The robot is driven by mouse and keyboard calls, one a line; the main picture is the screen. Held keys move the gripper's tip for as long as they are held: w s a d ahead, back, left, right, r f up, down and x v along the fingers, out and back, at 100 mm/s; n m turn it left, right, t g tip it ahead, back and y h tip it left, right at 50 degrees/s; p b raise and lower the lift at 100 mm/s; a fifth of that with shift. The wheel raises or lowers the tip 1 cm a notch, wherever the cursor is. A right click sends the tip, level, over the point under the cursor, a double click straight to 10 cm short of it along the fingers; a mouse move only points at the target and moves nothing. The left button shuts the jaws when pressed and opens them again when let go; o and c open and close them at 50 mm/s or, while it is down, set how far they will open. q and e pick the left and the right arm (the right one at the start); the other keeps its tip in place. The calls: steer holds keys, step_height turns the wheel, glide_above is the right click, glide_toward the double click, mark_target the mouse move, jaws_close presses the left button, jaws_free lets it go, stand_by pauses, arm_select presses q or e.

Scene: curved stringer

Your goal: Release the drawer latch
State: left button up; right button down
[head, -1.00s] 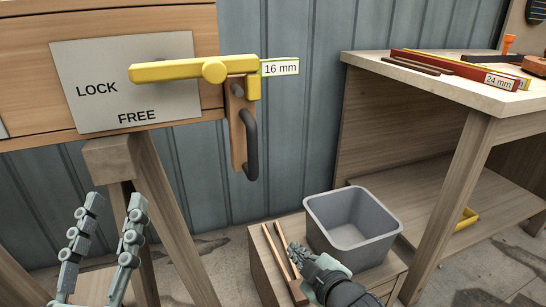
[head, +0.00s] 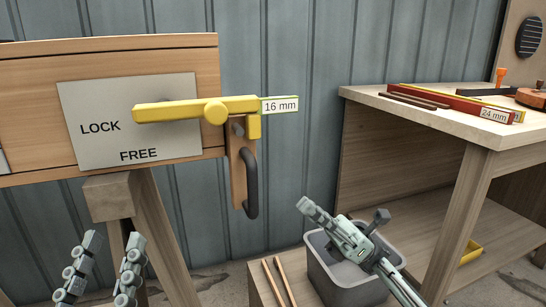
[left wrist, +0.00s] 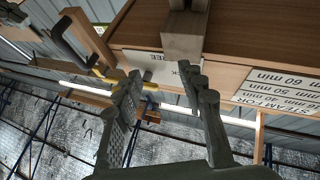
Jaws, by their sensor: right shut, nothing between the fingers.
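The drawer latch is a yellow bar (head: 175,110) lying nearly level across a grey plate (head: 140,88) marked LOCK and FREE; its left end is beside LOCK. A 16 mm tag (head: 279,106) is at its right end. Below hangs a wooden piece with a dark handle (head: 250,185). My left gripper (head: 112,240) is open and empty, low in front of the drawer. In the left wrist view the yellow latch (left wrist: 105,73) and plate (left wrist: 160,68) show inverted beyond its fingers (left wrist: 164,78). My right gripper (head: 303,203) is shut and empty, right of and below the handle.
A grey bin (head: 325,272) stands behind my right arm, beside two wooden sticks (head: 278,280). A workbench (head: 440,115) with red and dark pieces is at the right. A wooden trestle leg (head: 170,235) stands under the drawer. Space right of the handle is clear.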

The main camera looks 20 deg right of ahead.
steer(key=shift+r, duration=0.1)
steer(key=p, duration=0.3)
glide_toward(254, 141)
steer(key=x, duration=0.5)
steer(key=shift+w+a+r, duration=0.1)
steer(key=shift+a+r, duration=0.15)
steer(key=shift+a, duration=0.1)
arm_select(q)
steer(key=w+a+f+g+y, duration=0.1)
steer(key=f+g, duration=0.2)
steer(key=f, duration=0.3)
steer(key=w+a+f+g+y, duration=0.1)
steer(key=a+f+g+y, duration=0.1)
steer(key=f, duration=0.4)
steer(key=shift+w+f+g, duration=0.15)
steer(key=shift+w+g, duration=0.1)
steer(key=shift+g, duration=0.65)
arm_select(e)
steer(key=shift+r, duration=0.1)
